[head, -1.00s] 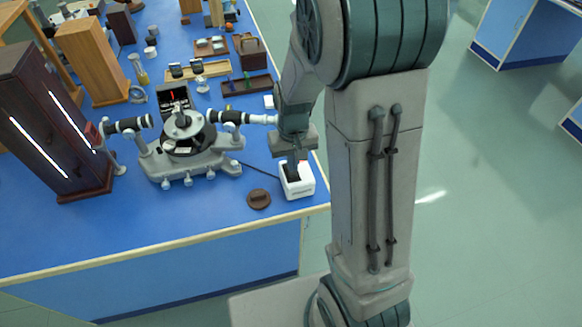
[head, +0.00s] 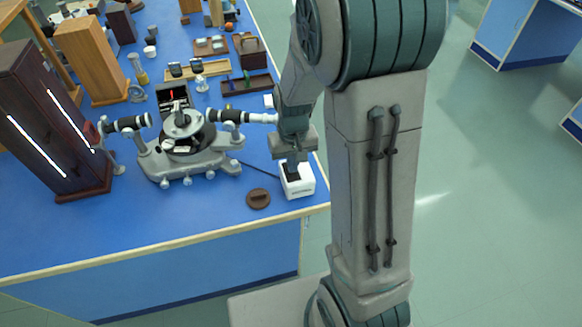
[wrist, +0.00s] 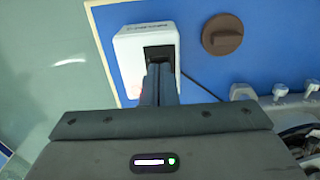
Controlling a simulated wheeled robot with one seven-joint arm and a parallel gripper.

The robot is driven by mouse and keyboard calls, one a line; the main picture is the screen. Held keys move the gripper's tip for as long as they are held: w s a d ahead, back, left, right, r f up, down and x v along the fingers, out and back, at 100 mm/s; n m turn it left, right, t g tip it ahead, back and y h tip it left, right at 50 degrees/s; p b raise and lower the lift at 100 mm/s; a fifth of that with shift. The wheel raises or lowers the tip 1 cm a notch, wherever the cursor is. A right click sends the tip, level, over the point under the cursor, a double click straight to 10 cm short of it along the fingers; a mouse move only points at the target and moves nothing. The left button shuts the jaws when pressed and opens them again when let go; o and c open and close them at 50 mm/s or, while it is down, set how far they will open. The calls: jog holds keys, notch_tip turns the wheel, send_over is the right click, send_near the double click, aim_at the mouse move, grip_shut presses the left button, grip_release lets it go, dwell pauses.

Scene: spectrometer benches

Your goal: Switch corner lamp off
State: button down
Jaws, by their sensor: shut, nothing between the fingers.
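A white box (head: 303,187) with a dark recess in its top stands at the near right corner of the blue bench. It also shows in the wrist view (wrist: 130,68), with faint lettering too small to read. My gripper (head: 292,163) is shut and empty, pointing down over this box. In the wrist view my closed fingers (wrist: 159,72) reach to the dark recess and partly hide it. I cannot tell whether they touch it.
A dark cabinet (head: 45,125) with two bright white slits stands at left. A spectrometer (head: 185,150) is left of the box, and a dark cable (head: 259,168) runs between them. A round brown cap (head: 258,199) lies near the front edge. Open floor lies right.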

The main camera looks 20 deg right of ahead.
jog(key=shift+f+b, duration=0.4)
jog(key=shift+f, duration=0.1)
jog(key=shift+r, duration=0.1)
jog(key=shift+r+p, duration=2.65)
jog(key=shift+r, duration=0.75)
jog(key=shift+r, duration=0.1)
jog(key=s+r+t, duration=0.3)
jog(key=s+r, duration=1.1)
jog(key=shift+s+r+t, duration=0.2)
jog(key=shift+r+t, duration=0.1)
